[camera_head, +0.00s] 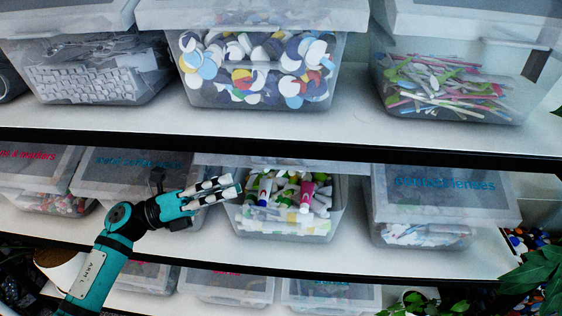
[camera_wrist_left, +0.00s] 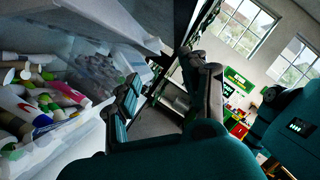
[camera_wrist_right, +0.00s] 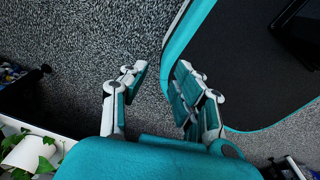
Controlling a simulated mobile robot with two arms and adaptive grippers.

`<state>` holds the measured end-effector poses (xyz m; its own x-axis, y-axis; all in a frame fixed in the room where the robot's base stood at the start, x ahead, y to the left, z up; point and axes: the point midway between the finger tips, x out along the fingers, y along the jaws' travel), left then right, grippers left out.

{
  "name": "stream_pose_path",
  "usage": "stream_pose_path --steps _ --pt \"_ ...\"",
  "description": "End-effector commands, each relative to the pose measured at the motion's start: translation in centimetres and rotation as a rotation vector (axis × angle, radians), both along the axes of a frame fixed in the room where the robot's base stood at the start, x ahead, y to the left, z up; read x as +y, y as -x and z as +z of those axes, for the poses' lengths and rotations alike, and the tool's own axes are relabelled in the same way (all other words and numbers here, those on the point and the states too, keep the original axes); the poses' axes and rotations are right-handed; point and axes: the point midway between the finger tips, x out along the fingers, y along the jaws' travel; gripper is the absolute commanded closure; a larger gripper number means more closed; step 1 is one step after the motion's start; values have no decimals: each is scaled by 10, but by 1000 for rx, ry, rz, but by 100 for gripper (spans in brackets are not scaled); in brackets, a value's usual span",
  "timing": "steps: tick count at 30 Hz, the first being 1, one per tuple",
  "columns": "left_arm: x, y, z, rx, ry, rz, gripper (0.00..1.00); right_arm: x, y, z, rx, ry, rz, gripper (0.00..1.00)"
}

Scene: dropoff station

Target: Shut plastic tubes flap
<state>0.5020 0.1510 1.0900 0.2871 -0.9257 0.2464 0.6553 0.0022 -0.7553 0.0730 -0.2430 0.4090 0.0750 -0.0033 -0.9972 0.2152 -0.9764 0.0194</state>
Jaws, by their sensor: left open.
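The clear plastic tubes bin (camera_head: 285,233) stands on the middle shelf, filled with colourful tubes (camera_head: 285,192). Its front opening is uncovered, and a pale flap (camera_head: 290,164) shows raised above the tubes, just under the upper shelf. My left gripper (camera_head: 236,188) is open and empty at the bin's left front edge; I cannot tell if it touches. In the left wrist view the tubes (camera_wrist_left: 40,105) lie left of the open fingers (camera_wrist_left: 165,90). My right gripper (camera_wrist_right: 160,72) is open and empty above the grey floor, outside the head view.
A contact lenses bin (camera_head: 443,195) stands to the right on the same shelf, and closed lidded bins (camera_head: 130,165) to the left. Larger bins (camera_head: 255,70) fill the upper shelf. Its dark front edge (camera_head: 300,153) runs above the tubes bin. Green leaves (camera_head: 535,280) are at lower right.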

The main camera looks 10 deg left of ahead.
Motion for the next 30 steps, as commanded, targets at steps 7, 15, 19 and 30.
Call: stream_pose_path --steps 7,15,19,30 --pt "-52 -17 20 1 6 -1 55 -2 -3 27 -5 2 -1 71" --pt "-95 -30 29 2 4 0 55 11 -19 44 -31 -15 -5 71" --pt "-104 -33 29 4 3 1 55 14 -19 47 -30 -19 -5 71" --pt "-108 -34 29 3 2 2 57 9 -11 46 -17 -12 -3 71"
